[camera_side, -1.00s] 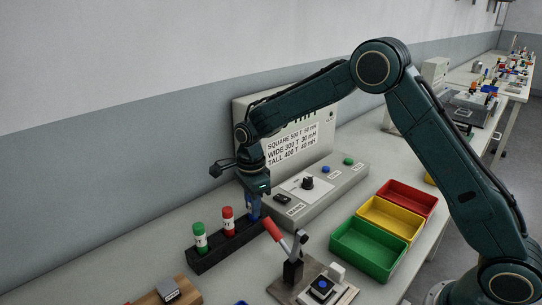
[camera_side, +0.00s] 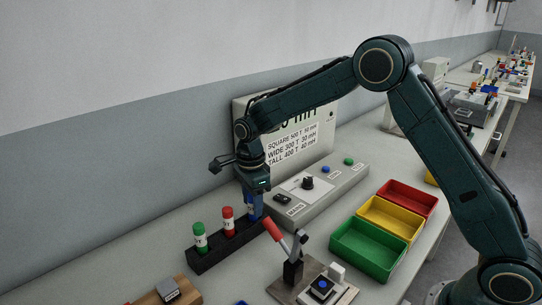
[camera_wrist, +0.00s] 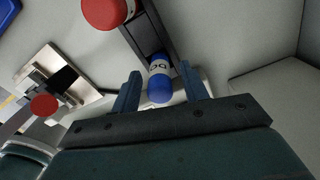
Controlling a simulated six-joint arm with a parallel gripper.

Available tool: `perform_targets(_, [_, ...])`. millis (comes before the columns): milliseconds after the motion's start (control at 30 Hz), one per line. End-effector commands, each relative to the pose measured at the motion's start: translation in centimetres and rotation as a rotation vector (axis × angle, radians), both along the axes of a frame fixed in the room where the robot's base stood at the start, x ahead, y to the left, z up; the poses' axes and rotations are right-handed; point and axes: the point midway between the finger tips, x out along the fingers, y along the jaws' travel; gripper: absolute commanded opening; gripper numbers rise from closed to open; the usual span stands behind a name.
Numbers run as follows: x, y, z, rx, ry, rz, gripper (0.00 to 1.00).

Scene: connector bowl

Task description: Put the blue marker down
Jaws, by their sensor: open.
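The blue marker (camera_wrist: 159,82) stands in the black rack (camera_side: 214,252), at the end nearest the control box. In the wrist view its blue cap lies between my two fingers, with a visible gap on each side. My gripper (camera_wrist: 160,92) is open around the marker's top. In the side view my gripper (camera_side: 254,196) is above the rack, and the blue marker (camera_side: 254,212) shows below it, partly hidden by the fingers. A red marker (camera_side: 228,221) and a green marker (camera_side: 200,237) stand upright in the same rack.
A grey control box (camera_side: 325,190) with a sign panel stands just right of the rack. A red-handled lever press (camera_side: 292,262) is in front. Green (camera_side: 366,252), yellow (camera_side: 392,219) and red (camera_side: 409,199) bins are at the right. A wooden block (camera_side: 158,293) lies at the front left.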

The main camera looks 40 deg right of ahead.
Motion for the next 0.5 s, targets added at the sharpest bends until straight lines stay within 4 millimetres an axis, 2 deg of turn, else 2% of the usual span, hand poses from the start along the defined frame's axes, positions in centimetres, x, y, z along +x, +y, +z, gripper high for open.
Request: perform_targets(500, [0.0,0.0,7.9,0.0,-0.003,0.0,0.44])
